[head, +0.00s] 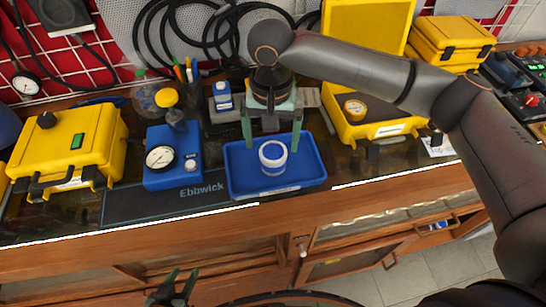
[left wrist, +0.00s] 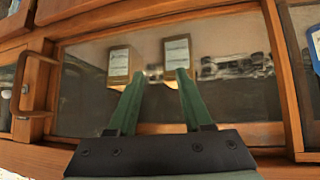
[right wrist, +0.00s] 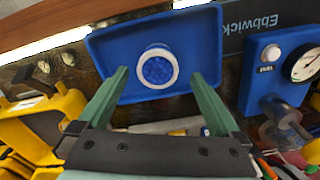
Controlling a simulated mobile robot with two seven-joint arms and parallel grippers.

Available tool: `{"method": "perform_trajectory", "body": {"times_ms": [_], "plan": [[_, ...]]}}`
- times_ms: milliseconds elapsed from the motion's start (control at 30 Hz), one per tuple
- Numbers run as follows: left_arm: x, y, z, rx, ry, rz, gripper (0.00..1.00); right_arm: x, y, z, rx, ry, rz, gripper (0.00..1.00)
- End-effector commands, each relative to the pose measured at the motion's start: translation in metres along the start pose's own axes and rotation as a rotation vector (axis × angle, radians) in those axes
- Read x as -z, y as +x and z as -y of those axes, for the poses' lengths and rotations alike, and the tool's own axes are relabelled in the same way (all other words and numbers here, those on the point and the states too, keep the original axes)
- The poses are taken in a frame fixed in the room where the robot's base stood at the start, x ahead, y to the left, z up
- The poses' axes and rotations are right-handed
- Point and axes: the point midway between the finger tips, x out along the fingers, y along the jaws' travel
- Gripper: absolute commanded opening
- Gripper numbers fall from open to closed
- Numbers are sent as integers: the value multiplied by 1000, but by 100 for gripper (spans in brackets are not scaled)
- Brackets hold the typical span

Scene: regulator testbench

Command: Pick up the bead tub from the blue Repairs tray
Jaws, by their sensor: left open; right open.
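The bead tub (head: 272,157), a small round white tub with blue contents, stands in the blue Repairs tray (head: 240,182) on the bench. In the right wrist view the tub (right wrist: 158,67) shows from above, inside the tray (right wrist: 112,43). My right gripper (head: 272,146) is open, its fingers pointing down on either side of the tub in the head view. In the right wrist view the fingertips (right wrist: 158,75) are apart, with the tub between and beyond them; I cannot tell their exact height. My left gripper (head: 174,280) is open and empty, low in front of the bench; in its own view it (left wrist: 155,78) faces cabinet doors.
A yellow case (head: 75,150) is at far left. An open yellow case (head: 375,125) is right of the tray. Pens and bottles stand behind.

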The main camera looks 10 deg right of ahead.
Motion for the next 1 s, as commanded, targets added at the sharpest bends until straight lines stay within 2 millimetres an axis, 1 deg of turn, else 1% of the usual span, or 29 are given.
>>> {"method": "perform_trajectory", "body": {"times_ms": [33, 167, 267, 400, 500, 600, 767, 800, 833, 1000], "plan": [[0, 0, 0, 0, 0, 0, 50, 0, 5, -1, -1, 0, 0, 100], [0, 0, 0, 0, 0, 0, 50, 1, 13, -1, -1, 0, -1, 100], [0, 0, 0, 0, 0, 0, 50, 2, 26, -3, -3, 0, 0, 100], [0, 0, 0, 0, 0, 0, 50, 2, 48, -4, -2, -1, 1, 100], [0, 0, 0, 0, 0, 0, 50, 2, 58, -3, -1, -1, -1, 100], [0, 0, 0, 0, 0, 0, 50, 2, 61, -3, -1, -1, -2, 100], [0, 0, 0, 0, -1, -1, 50, 2, 61, -3, -1, -1, -2, 100], [0, 0, 0, 0, -1, 0, 50, 2, 61, -3, -1, -1, -2, 99], [0, 0, 0, 0, -1, 0, 50, 2, 61, -3, -1, -1, -2, 96], [0, 1, 0, 0, -1, -1, 50, 2, 61, -3, 0, -1, -2, 76]]}}
